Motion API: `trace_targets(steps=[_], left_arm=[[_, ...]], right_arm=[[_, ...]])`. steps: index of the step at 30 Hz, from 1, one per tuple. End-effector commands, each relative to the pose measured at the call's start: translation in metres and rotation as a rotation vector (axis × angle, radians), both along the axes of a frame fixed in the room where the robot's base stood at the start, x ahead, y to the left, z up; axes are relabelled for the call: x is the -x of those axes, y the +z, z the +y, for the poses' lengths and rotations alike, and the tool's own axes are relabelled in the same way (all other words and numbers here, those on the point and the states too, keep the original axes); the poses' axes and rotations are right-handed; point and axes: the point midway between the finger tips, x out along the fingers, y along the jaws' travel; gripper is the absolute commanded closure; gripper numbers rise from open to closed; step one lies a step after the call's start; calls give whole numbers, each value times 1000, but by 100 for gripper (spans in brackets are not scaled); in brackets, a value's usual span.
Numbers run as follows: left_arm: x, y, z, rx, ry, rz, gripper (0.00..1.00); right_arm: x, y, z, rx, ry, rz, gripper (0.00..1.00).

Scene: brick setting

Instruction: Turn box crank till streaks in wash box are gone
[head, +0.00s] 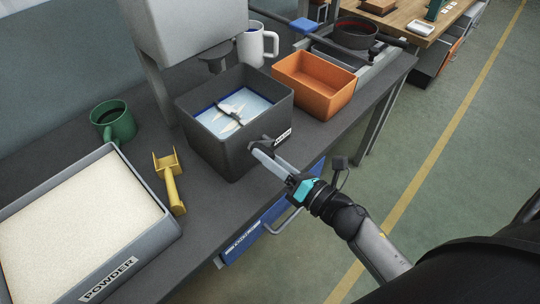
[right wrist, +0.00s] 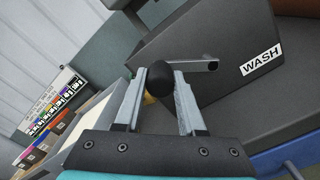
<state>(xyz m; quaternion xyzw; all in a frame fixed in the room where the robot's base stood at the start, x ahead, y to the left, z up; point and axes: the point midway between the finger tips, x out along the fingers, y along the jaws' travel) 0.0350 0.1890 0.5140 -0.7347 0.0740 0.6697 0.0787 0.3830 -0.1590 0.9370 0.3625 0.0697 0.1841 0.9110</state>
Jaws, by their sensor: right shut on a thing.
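The dark grey wash box (head: 214,153) stands on the bench below a grey machine. It holds bluish-white liquid (head: 250,103) with pale cream streaks around a dark stirrer (head: 229,112). In the right wrist view, the box (right wrist: 222,45) shows its WASH label and a metal crank arm (right wrist: 198,66) ending in a black knob (right wrist: 159,79). My right gripper (head: 257,149) is at the box's front face. In the wrist view its fingers (right wrist: 160,84) are shut on the crank knob, one on each side. My left gripper is not in view.
An orange bin (head: 338,98) stands right of the wash box, a white mug (head: 252,52) behind. At left are a green mug (head: 119,126), a yellow scoop (head: 175,192) and a powder tray (head: 170,238). A blue drawer (head: 245,239) with a handle is under the bench edge.

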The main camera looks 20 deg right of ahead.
Motion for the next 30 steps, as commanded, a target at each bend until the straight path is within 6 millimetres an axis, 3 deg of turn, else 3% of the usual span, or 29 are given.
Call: trace_targets(steps=[12, 13, 15, 21, 30], left_arm=[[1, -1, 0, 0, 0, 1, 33], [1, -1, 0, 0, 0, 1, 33], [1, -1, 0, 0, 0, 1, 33], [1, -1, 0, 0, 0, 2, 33], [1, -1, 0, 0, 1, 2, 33]], right_arm=[[1, -1, 1, 5, 3, -1, 100], [1, -1, 1, 5, 3, -1, 60], [1, -1, 1, 5, 3, -1, 52], [1, -1, 1, 5, 1, -1, 31], [0, -1, 0, 6, 1, -2, 31]])
